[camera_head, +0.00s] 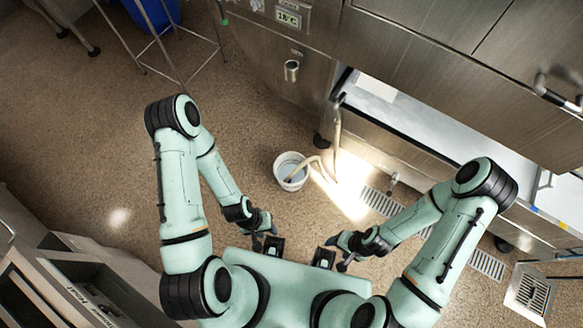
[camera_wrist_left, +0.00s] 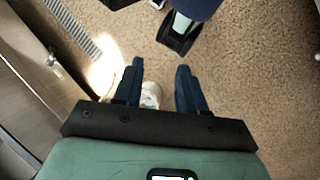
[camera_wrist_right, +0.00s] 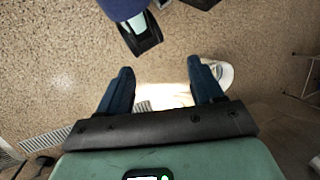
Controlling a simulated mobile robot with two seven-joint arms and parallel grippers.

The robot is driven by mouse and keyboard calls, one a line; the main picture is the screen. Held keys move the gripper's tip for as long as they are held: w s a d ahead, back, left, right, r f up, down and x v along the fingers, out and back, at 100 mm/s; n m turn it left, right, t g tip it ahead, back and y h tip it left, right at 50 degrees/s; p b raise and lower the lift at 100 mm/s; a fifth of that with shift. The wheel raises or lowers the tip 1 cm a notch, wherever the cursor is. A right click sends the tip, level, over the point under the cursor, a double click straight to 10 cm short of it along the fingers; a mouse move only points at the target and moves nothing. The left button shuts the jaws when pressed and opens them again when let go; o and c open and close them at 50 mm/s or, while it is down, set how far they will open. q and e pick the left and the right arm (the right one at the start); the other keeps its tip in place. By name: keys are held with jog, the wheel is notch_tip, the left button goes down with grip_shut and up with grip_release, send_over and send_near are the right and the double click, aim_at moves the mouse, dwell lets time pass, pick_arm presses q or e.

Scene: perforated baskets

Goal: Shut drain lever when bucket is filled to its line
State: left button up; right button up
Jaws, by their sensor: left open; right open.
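A white bucket (camera_head: 283,182) stands upright on the floor in the middle of the head view. A pale hose (camera_head: 336,135) hangs from the steel unit and its end reaches into the bucket. The water level and the line cannot be made out. A small metal fitting (camera_head: 393,181) under the counter may be the drain lever; I cannot tell. My left gripper (camera_head: 262,240) is open and empty, short of the bucket; the bucket also shows past its fingers in the left wrist view (camera_wrist_left: 151,93). My right gripper (camera_head: 338,255) is open and empty, right of the left one.
Steel cabinets with a long counter (camera_head: 410,125) run along the upper right. Floor grates (camera_head: 381,201) lie before it. A wire stand (camera_head: 160,45) with a blue bin (camera_head: 155,12) is at the upper left. A grey cabinet (camera_head: 85,260) is at lower left. Floor around the bucket is mostly clear.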

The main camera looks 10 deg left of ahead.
dwell(0.4)
jog(key=shift+c, duration=1.1)
